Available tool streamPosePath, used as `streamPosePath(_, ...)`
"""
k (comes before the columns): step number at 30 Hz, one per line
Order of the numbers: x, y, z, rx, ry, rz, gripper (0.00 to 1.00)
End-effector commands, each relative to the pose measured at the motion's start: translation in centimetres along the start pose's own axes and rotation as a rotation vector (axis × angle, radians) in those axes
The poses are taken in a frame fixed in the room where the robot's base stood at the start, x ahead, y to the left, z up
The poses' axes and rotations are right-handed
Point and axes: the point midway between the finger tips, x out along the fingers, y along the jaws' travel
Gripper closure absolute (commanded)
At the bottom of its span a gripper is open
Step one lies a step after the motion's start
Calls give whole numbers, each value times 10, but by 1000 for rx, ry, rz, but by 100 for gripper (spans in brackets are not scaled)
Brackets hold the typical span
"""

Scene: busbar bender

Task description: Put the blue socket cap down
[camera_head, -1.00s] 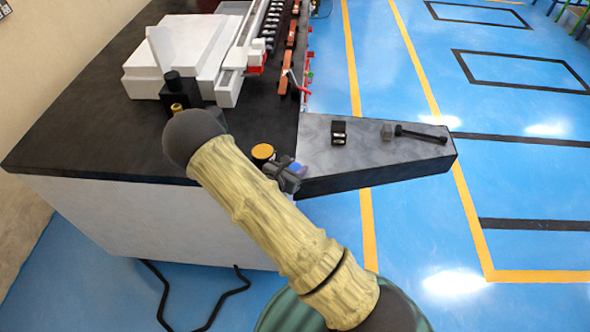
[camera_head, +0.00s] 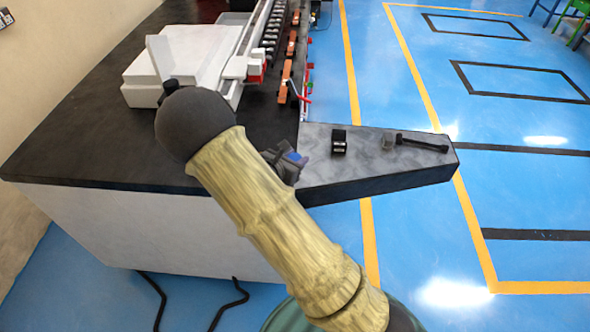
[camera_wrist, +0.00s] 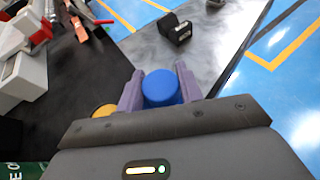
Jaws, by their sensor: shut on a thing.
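The blue socket cap (camera_wrist: 161,87) sits between the two grey-purple fingers of my gripper (camera_wrist: 160,80) in the wrist view, its round top showing. My gripper is shut on it. In the head view my gripper (camera_head: 288,163) is at the near edge of the table, where the black top meets the grey metal shelf (camera_head: 365,165). A small blue patch of the cap (camera_head: 293,156) shows there. The cap's underside is hidden, so I cannot tell whether it touches the surface.
A yellow round cap (camera_wrist: 104,110) is left of the gripper in the wrist view. A black block (camera_head: 339,141), a small grey block (camera_head: 387,141) and a black rod (camera_head: 422,142) lie on the shelf. The white machine (camera_head: 175,70) is at the back left. The shelf's front is bare.

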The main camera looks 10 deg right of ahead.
Motion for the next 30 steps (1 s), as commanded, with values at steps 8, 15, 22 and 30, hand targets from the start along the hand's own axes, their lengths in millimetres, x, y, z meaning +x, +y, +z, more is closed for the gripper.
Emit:
streamPosePath(8, -8, 0, 18, 0, 1, 0, 89)
streamPosePath(15, -8, 0, 18, 0, 1, 0, 89)
streamPosePath(22, -8, 0, 18, 0, 0, 0, 89)
streamPosePath(30, -9, 2, 17, -2, 0, 4, 89)
